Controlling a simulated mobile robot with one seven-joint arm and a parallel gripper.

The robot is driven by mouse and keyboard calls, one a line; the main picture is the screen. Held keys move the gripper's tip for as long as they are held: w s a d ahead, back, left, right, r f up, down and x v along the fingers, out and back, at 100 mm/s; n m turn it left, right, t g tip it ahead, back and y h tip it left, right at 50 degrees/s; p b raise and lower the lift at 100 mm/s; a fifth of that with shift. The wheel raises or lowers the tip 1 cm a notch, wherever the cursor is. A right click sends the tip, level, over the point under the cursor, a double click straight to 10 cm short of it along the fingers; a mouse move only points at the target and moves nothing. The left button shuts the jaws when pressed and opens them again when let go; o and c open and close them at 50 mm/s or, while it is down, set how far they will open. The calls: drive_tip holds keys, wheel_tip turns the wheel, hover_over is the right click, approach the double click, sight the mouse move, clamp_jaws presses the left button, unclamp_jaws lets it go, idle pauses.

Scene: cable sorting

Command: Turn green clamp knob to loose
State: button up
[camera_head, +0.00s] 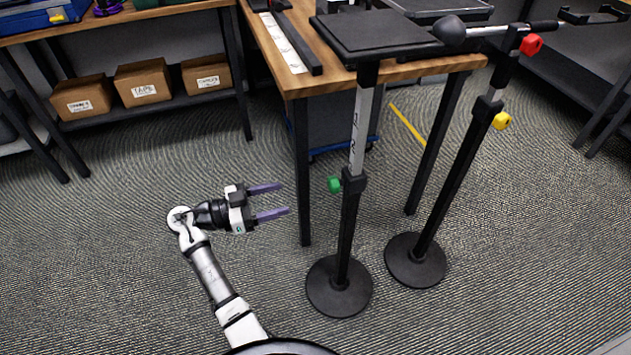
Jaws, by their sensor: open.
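The green clamp knob (334,184) is on the left side of the black clamp collar on a stand pole (348,225). The pole rises from a round black base (339,288) and carries a flat black top plate (375,36). My gripper (279,201) is open and empty, its two purple-grey fingers pointing right. It is to the left of the green knob and a little lower in the picture, apart from it. Whether the knob is tight or loose cannot be told from this view.
A second stand (458,160) with a red knob (530,44) and a yellow knob (501,121) stands to the right. A wooden table (283,60) is behind, its front leg (301,170) near my fingers. Boxes (142,82) sit on a shelf at left. Carpet is clear around my arm.

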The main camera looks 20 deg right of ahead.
sight(328, 186)
drive_tip(key=d+p, duration=0.1)
drive_tip(key=d, duration=1.2)
drive_tip(key=shift+w+d+p, duration=0.1)
drive_tip(key=shift+w+p, duration=0.1)
drive_tip(key=shift+p, duration=0.2)
drive_tip(key=c, duration=1)
